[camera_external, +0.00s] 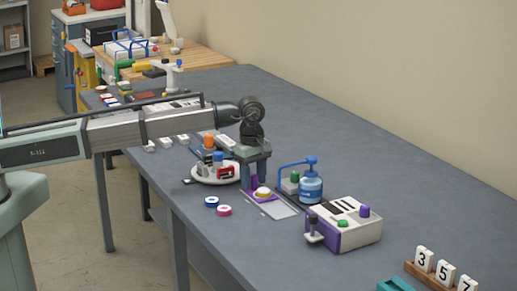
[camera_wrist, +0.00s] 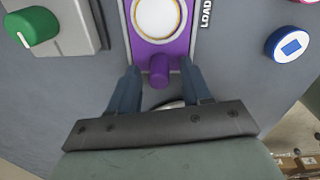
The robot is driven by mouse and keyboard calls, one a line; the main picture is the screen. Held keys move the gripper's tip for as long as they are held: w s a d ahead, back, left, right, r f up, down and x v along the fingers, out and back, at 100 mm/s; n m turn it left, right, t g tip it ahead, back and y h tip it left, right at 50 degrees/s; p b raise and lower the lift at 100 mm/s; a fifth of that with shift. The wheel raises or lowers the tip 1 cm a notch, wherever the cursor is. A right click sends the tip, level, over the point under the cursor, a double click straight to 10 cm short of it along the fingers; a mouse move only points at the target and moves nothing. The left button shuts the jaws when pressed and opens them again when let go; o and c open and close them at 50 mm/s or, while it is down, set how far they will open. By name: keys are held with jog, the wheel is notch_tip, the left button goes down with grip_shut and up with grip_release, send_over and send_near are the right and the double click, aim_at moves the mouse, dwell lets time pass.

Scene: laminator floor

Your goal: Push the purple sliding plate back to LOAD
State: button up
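The purple sliding plate (camera_wrist: 180,42) is at the top middle of the wrist view, with a white disc in a gold ring (camera_wrist: 158,17) on it. A purple knob (camera_wrist: 159,72) stands at its near end. In the external view the plate (camera_external: 250,194) lies on the table under my gripper (camera_external: 254,180), at the left end of a pale track (camera_external: 281,211).
A white and purple machine (camera_external: 345,224) stands right of the track. A round white tray (camera_external: 203,176) with items is left of my gripper. Blue (camera_external: 211,202) and pink (camera_external: 224,210) discs lie in front. The table's back right is clear.

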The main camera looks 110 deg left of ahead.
notch_tip(320, 180, up, 14)
jog(key=shift+d, duration=0.2)
dwell(0.6)
jog(key=shift+s+f, duration=0.1)
